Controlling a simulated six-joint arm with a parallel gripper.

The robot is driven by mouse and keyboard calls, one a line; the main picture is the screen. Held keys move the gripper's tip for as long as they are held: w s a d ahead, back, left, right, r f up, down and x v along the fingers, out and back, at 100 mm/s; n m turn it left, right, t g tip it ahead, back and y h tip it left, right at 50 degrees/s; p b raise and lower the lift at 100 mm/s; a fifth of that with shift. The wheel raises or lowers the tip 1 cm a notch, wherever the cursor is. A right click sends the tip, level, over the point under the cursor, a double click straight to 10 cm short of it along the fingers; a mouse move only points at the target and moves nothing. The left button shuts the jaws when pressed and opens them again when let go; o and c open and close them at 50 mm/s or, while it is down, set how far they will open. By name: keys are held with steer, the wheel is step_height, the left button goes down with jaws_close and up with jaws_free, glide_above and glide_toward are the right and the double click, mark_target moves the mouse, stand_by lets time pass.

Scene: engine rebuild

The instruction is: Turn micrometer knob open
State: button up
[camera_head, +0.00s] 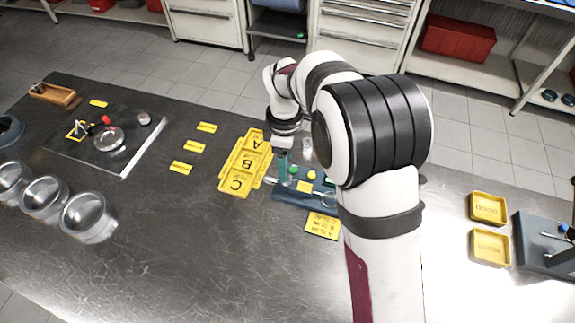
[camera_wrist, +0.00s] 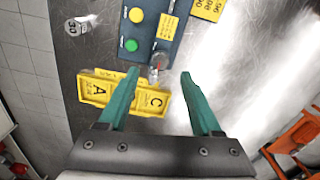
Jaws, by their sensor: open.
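A blue-grey fixture (camera_head: 290,194) sits on the bench, partly hidden behind my arm in the head view. In the wrist view its panel (camera_wrist: 150,30) carries a yellow button, a green button and a yellow label. A small grey round part (camera_wrist: 160,59), which looks like the micrometer knob, is at the panel's near edge. My gripper (camera_wrist: 160,73) is open, its green fingers pointing at the fixture, with the grey part just beyond and between the fingertips. I cannot tell whether a finger touches it. In the head view the fingers are small beside the fixture.
A yellow tray marked A, B and C (camera_head: 232,184) lies close beside the fixture; it also shows under the fingers in the wrist view (camera_wrist: 95,89). A yellow label plate (camera_head: 322,226) lies in front. Two yellow bins (camera_head: 490,247) stand at the right. The bench front is clear.

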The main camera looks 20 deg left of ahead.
step_height(320, 180, down, 5)
steer(key=shift+f, duration=0.1)
jaws_close()
stand_by(0.4)
